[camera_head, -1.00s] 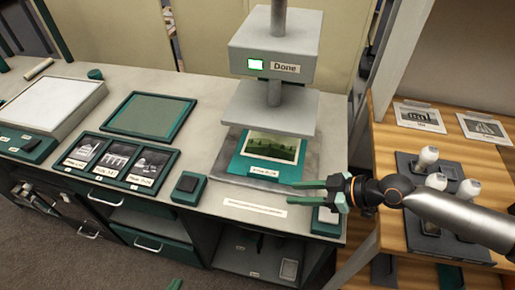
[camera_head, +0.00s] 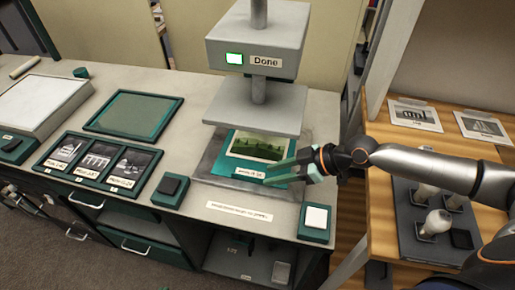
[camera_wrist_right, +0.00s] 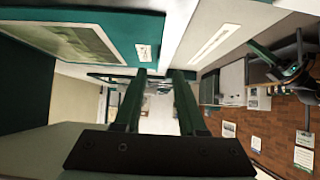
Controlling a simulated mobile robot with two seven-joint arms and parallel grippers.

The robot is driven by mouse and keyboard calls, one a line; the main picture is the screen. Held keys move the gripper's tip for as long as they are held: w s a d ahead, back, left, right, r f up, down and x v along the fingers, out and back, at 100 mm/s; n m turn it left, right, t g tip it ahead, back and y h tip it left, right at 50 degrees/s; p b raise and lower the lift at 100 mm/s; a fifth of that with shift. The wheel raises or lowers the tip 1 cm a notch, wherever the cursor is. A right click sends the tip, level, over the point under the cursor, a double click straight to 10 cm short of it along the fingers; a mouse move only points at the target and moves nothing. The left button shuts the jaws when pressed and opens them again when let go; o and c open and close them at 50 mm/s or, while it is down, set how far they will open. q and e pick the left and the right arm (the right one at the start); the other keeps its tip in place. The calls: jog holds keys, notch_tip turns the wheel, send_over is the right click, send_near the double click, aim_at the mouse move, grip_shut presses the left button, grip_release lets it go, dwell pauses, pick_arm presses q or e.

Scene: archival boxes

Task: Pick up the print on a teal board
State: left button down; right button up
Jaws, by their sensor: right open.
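The print on a teal board (camera_head: 258,148) lies on the grey base of the press, under its raised upper plate. It has a green landscape picture and a small white label at its front edge. It also shows at the upper left of the right wrist view (camera_wrist_right: 125,25). My right gripper (camera_head: 283,172) is open at the board's front right corner, with its green fingers pointing left. In the right wrist view nothing shows between the fingers (camera_wrist_right: 160,75). I cannot tell whether a finger touches the board. My left gripper is not in view.
The press plate (camera_head: 257,108) hangs close above the board; its sign reads "Done" beside a lit green light. A teal block with a white top (camera_head: 316,218) stands at the counter's front right. Framed photos (camera_head: 97,160) lie left. A wooden table (camera_head: 385,215) with white-knobbed tools is right.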

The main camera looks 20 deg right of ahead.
aim_at(248, 176)
jog(key=shift+w+a+f, duration=0.3)
jog(key=shift+a+f, duration=0.05)
jog(key=shift+a, duration=0.1)
jog(key=w+a, duration=0.1)
jog(key=a+f, duration=0.1)
jog(key=w+a, duration=0.1)
jog(key=shift+w+a+f+p, duration=0.2)
jog(key=shift+w+f+p, duration=0.1)
jog(key=shift+f+p, duration=0.05)
jog(key=shift+w+a+f, duration=0.2)
jog(key=shift+a+f, duration=0.05)
jog(key=shift+f, duration=0.1)
grip_shut()
dwell(0.7)
